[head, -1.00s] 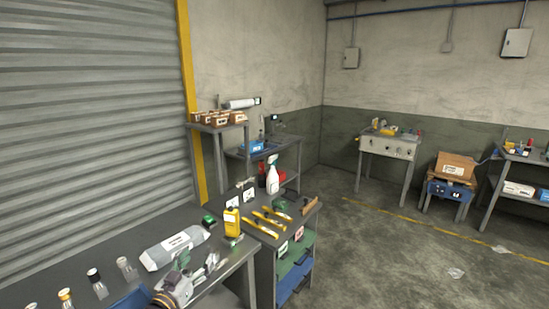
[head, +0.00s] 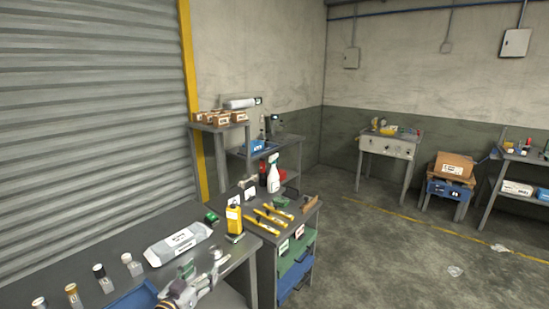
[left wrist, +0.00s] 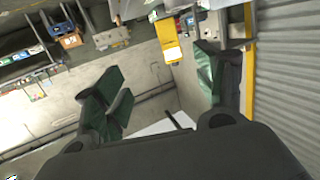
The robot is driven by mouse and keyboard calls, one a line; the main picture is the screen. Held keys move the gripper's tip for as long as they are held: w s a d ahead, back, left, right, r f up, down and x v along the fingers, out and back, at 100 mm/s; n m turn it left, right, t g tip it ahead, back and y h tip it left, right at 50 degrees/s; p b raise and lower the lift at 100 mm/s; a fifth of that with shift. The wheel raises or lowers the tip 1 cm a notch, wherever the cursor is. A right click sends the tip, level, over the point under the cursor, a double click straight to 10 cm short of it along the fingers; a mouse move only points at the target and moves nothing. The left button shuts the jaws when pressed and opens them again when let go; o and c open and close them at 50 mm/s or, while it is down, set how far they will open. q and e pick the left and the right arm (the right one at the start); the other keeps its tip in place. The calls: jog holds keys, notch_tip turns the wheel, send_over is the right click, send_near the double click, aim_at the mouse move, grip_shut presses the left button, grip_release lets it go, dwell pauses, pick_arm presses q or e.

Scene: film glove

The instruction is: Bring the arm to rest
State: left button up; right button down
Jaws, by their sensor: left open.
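My left gripper (head: 203,269) reaches in from the bottom of the head view, above the front edge of the near bench (head: 215,282). In the left wrist view the same gripper (left wrist: 160,88) shows its two dark fingers with green pads spread wide apart. Nothing is between its pads; the room behind shows through the gap. The gripper holds nothing. My right gripper is in neither view.
A grey-white pack (head: 178,244) lies on the bench behind the gripper. A blue tray (head: 132,297) is left of it, near several small bottles (head: 103,278). A yellow bottle (head: 234,219) stands to the right. Open floor (head: 390,265) lies farther right.

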pick_arm(q)
jog(key=s+d+f+g+y, duration=0.25)
jog(key=s+f+g, duration=0.45)
jog(key=s, duration=0.4)
jog(key=s+a+f+n+g+y, duration=0.1)
jog(key=s+f+g, duration=0.15)
jog(key=s, duration=0.55)
jog(key=s+a+f+g+y, duration=0.1)
jog(key=s+g, duration=0.2)
jog(key=s, duration=0.6)
notch_tip(320, 180, down, 33)
jog(key=s+g, duration=0.1)
jog(key=s, duration=0.1)
jog(key=s+a+f, duration=0.2)
jog(key=s+f, duration=0.8)
jog(key=s, duration=0.1)
jog(key=s+a+f+g, duration=0.1)
jog(key=s+a+f, duration=0.1)
jog(key=s+f, duration=0.8)
jog(key=shift+s+f, duration=0.2)
jog(key=shift+s, duration=0.65)
jog(key=shift+d, duration=0.1)
